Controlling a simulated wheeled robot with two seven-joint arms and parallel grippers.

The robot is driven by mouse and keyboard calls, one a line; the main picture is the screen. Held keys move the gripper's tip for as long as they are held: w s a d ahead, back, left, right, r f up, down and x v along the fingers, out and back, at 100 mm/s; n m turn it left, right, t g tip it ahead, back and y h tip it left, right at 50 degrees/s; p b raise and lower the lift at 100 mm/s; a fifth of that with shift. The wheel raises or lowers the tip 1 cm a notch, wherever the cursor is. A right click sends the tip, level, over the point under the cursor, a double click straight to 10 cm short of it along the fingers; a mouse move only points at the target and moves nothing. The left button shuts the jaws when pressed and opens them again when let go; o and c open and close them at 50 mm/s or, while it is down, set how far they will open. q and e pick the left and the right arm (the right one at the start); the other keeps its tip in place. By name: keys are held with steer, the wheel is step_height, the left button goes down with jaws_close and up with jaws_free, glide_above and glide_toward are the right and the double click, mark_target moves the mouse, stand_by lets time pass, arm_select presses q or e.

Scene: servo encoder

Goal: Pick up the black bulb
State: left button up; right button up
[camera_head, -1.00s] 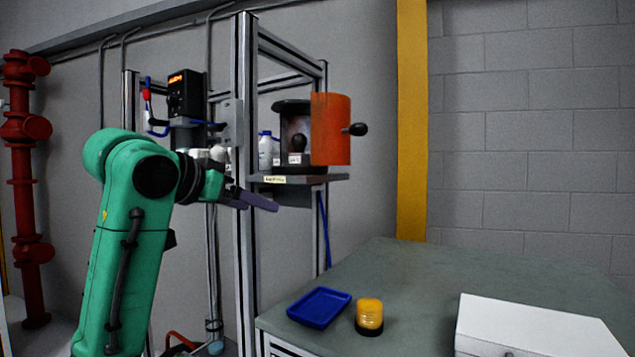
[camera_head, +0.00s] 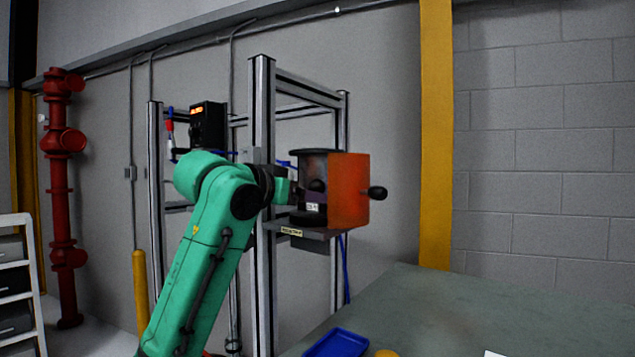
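The black bulb (camera_head: 317,186) is a small dark rounded shape inside the open dark housing (camera_head: 318,158) on the frame's shelf. The housing's orange curved door (camera_head: 348,190) stands open to the right, with a black knob (camera_head: 377,193) on it. My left gripper (camera_head: 302,194) is at the left side of the housing opening, close to the bulb. Its fingers are mostly lost against the dark housing, so I cannot tell whether they touch the bulb or how far apart they are. My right gripper is not in view.
A metal frame (camera_head: 263,120) with a shelf (camera_head: 305,232) surrounds the housing; its upright is right by my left arm. A grey table (camera_head: 450,310) at lower right carries a blue tray (camera_head: 338,344) and a yellow object (camera_head: 387,353). A yellow post (camera_head: 436,130) stands behind.

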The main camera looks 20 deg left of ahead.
arm_select(q)
steer(key=shift+w+f, duration=0.1)
steer(key=shift+w, duration=0.1)
jaws_close()
